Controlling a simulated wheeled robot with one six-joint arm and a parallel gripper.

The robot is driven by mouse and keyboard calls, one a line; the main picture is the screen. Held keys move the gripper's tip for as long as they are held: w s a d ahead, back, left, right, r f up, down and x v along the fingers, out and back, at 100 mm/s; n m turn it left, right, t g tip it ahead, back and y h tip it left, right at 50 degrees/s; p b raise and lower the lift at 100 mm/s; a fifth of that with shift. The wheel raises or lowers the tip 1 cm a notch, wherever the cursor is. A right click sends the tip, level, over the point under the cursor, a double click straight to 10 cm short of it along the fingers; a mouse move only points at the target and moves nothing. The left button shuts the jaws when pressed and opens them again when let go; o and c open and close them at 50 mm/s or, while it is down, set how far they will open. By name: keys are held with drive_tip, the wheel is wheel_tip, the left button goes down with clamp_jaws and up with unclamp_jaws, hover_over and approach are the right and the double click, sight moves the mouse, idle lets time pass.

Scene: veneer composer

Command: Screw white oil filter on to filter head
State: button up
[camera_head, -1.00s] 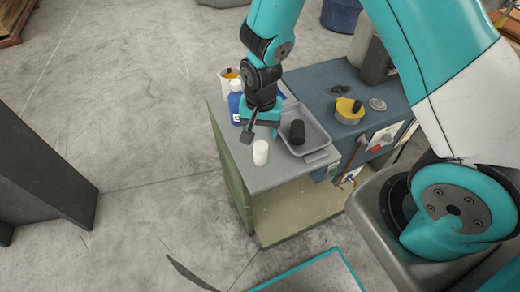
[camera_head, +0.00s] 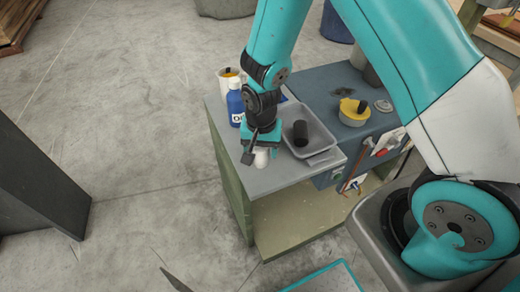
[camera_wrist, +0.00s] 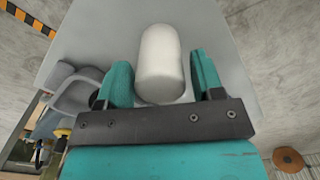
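The white oil filter (camera_head: 261,158) stands on the grey bench top near its front edge. In the wrist view the filter (camera_wrist: 160,62) sits between the two teal fingers of my gripper (camera_wrist: 162,80), with a gap visible on both sides. My gripper (camera_head: 262,145) is open and low over the filter, partly hiding it in the head view. A black filter (camera_head: 300,134) lies in a grey tray to the right. I cannot pick out the filter head for certain.
The tray (camera_head: 327,140) is close to the right of my gripper. A blue bottle (camera_head: 236,106) and a white container (camera_head: 224,79) stand behind at the left. A yellow-topped round part (camera_head: 354,111) and a small disc (camera_head: 384,105) are on the blue-grey surface. The front left bench top (camera_head: 262,182) is clear.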

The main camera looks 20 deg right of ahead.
drive_tip(key=c, duration=0.7)
drive_tip(key=shift+r+p, duration=2.2)
drive_tip(key=shift+r, duration=0.35)
drive_tip(key=o, duration=0.4)
drive_tip(key=c, duration=0.4)
